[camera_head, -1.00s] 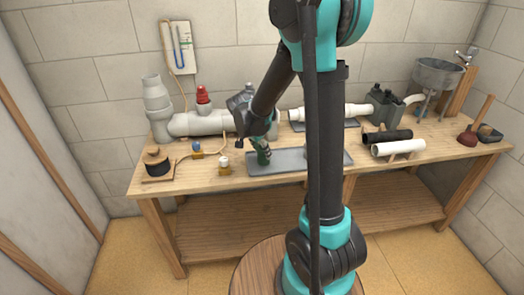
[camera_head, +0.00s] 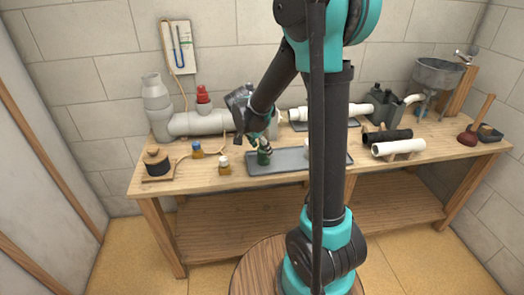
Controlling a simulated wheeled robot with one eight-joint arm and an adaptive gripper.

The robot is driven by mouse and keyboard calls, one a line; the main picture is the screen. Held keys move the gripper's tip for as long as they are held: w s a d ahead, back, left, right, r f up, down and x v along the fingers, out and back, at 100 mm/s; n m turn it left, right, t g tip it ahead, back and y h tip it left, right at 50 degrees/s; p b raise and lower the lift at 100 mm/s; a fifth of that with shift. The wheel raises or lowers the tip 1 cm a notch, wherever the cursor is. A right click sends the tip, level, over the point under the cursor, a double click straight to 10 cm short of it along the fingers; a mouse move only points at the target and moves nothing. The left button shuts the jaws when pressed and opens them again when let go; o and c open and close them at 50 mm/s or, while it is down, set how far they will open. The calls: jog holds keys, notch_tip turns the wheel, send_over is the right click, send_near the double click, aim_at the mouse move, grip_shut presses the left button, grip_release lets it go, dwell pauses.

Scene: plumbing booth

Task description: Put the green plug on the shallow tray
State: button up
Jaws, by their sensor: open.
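The green plug (camera_head: 263,157) stands on the left part of the shallow tray (camera_head: 287,167), a long grey tray near the middle of the bench. My gripper (camera_head: 256,143) is just above the plug, with its fingers open. At this size I cannot tell whether a fingertip still touches the plug. My arm's column hides part of the tray's right side, and a white piece (camera_head: 307,148) shows partly beside the column.
Grey pipework with a red valve (camera_head: 203,96) lies behind. Black and white pipes (camera_head: 398,147) rest at right.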

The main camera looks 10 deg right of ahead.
jog(key=v, duration=1)
jog(key=s+d+f+n+y, duration=0.1)
jog(key=s+d+f+n, duration=0.2)
jog(key=s, duration=0.3)
jog(key=s+d+f+n+t+y, duration=0.1)
jog(key=s+d+f+n, duration=0.1)
jog(key=s+f+n, duration=0.2)
jog(key=s+d+f+n+y, duration=0.1)
jog(key=s+d+f+n, duration=0.2)
jog(key=s, duration=0.6)
jog(key=shift+s+d+f+n+t+y, duration=0.3)
jog(key=shift+f+n+t, duration=0.1)
jog(key=shift+f+n, duration=0.25)
